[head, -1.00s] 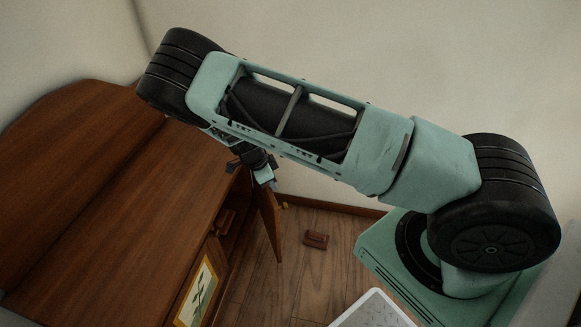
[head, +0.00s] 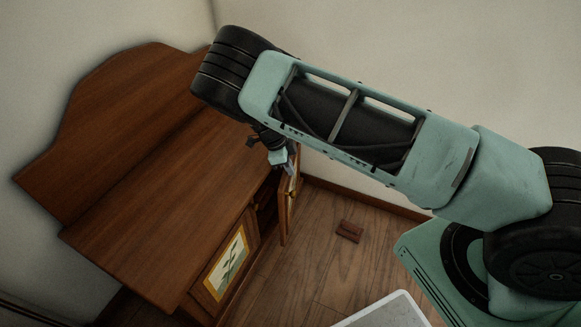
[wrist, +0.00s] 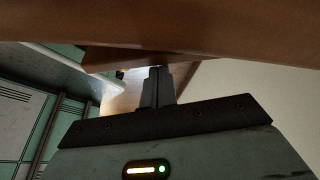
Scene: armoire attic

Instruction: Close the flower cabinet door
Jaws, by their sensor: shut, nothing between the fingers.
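The wooden cabinet (head: 150,200) stands at the left in the head view. Its near door (head: 226,264), with a flower picture in a yellow frame, looks shut. The far door (head: 287,213) stands ajar, jutting out from the front with part of a framed panel showing on its outer side. My gripper (head: 291,170) is at the upper part of this ajar door; I cannot tell if they touch. In the wrist view my gripper (wrist: 156,73) is shut and empty, below a wooden edge (wrist: 170,25). My arm hides the cabinet's far end.
A small red-brown block (head: 349,230) lies on the wooden floor (head: 310,265) in front of the cabinet. A white-rimmed surface (head: 382,313) is at the bottom. Walls stand close behind the cabinet and beyond my arm. The floor before the doors is mostly clear.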

